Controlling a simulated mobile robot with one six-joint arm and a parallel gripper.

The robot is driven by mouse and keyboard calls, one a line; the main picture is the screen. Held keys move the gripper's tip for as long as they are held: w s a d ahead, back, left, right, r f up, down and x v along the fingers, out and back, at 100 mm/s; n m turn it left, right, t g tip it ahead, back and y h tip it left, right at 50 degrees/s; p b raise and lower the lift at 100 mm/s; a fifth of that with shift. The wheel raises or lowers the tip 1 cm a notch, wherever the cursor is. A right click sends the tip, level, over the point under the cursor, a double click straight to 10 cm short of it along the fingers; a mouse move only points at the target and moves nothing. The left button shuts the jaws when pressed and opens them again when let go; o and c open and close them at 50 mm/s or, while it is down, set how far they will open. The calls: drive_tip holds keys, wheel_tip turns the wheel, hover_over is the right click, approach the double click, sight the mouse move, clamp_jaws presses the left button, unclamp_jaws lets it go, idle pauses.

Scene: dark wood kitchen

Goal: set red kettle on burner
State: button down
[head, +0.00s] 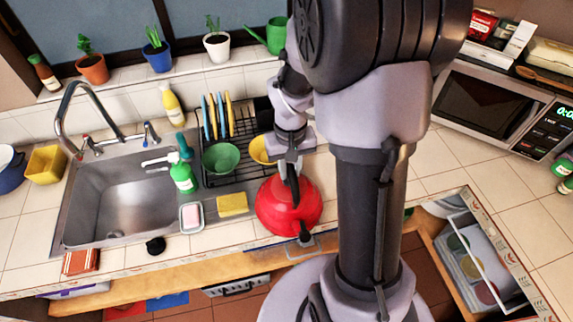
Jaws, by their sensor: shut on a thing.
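The red kettle (283,212) is at the front of the tiled counter, to the right of the yellow sponge. Its dark spout points toward the front edge. My gripper (291,180) comes down from above and is shut on the kettle's handle at its top. The kettle looks upright. I cannot tell whether its base touches the counter or is slightly raised. No burner can be made out in this view; my arm hides part of the counter to the right.
A dish rack (240,150) with plates and bowls stands close behind the kettle. The sink (120,190) is on the left. A microwave (490,108) sits at the back right. An open drawer (473,263) is at the lower right. Bare counter (440,160) lies right of my arm.

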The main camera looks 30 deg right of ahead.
drive_tip(key=shift+f, duration=0.55)
drive_tip(key=shift+s+r, duration=0.1)
drive_tip(key=shift+r, duration=0.05)
drive_tip(key=c, duration=1.2)
unclamp_jaws()
drive_tip(key=shift+c, duration=0.2)
